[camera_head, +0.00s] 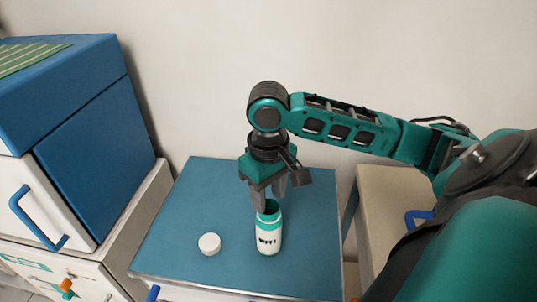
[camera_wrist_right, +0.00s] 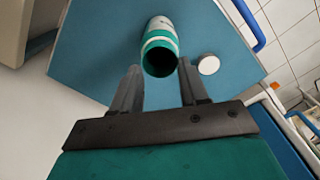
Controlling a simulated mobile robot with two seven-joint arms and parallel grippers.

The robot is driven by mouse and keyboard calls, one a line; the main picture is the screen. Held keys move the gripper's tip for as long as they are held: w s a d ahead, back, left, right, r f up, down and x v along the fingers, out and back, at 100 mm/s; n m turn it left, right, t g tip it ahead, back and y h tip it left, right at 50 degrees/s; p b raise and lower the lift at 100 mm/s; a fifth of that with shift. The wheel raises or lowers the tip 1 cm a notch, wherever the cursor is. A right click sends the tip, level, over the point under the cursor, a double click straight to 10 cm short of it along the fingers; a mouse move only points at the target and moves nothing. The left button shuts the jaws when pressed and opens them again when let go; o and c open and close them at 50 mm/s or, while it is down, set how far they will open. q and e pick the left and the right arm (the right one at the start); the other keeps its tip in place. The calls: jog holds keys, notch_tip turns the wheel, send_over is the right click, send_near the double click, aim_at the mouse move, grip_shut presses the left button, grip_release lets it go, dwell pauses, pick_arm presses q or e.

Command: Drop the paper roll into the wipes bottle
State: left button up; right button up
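The wipes bottle (camera_head: 268,234), white with a teal top and dark lettering, stands upright and uncapped on the blue table top. Its open mouth also shows in the right wrist view (camera_wrist_right: 160,57), with a dark interior. A round white lid (camera_head: 209,243) lies on the table to its left; it shows in the wrist view too (camera_wrist_right: 208,65). My right gripper (camera_head: 269,204) points down just over and behind the bottle mouth. Its fingers (camera_wrist_right: 159,68) are apart with nothing between them. I see no paper roll in either view. My left gripper is out of view.
The blue table top (camera_head: 205,185) is otherwise clear around bottle and lid. A blue and white cabinet (camera_head: 95,130) stands to the left. A beige unit (camera_head: 385,190) stands to the right, beneath my right arm. A plain wall is behind.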

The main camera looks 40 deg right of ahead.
jog(key=shift+o, duration=1)
notch_tip(320, 180, up, 7)
dwell(0.5)
